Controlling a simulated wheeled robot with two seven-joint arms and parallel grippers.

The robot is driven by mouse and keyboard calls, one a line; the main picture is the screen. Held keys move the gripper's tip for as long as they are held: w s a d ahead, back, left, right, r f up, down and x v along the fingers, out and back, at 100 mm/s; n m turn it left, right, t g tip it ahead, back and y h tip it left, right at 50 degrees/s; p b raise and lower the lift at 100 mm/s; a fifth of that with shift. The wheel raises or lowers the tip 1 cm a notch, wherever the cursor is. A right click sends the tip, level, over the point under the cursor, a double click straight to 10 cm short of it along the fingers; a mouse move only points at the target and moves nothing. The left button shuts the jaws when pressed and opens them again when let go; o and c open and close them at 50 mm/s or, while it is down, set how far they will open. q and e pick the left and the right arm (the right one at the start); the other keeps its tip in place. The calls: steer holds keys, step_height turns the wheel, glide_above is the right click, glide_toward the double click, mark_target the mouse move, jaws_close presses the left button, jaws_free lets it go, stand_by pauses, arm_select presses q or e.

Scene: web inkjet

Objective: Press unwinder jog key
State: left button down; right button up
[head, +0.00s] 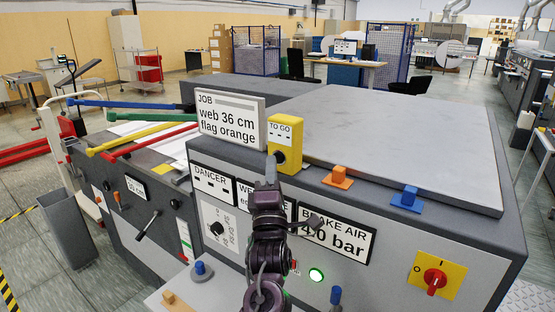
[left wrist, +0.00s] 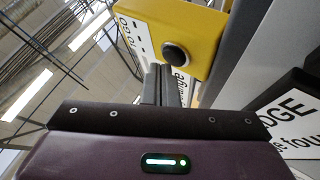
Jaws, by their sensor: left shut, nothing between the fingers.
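No label reading "unwinder jog" is legible in either view. A yellow box (head: 287,148) marked "TO GO" stands on the front edge of the grey machine. In the left wrist view the yellow box (left wrist: 205,28) carries a round black button (left wrist: 175,54). My left gripper (head: 271,162) is shut and empty, its fingertips pointing up in front of the box's lower left part. In the left wrist view the closed fingers (left wrist: 161,75) are just below and left of the button; contact cannot be told. A lit green button (head: 316,274) is on the lower front panel.
A "JOB" sign (head: 231,119) stands left of the yellow box. A red rotary switch (head: 435,280) is lower right. Coloured bars (head: 140,104) project on the left.

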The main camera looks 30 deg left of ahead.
arm_select(q)
steer(key=shift+s, duration=0.4)
steer(key=shift+s+a+b, duration=0.15)
steer(key=shift+s+b, duration=0.05)
steer(key=shift+s, duration=1.05)
steer(key=shift+s+a+b, duration=0.1)
steer(key=shift+s+b, duration=0.1)
steer(key=shift+s, duration=1.05)
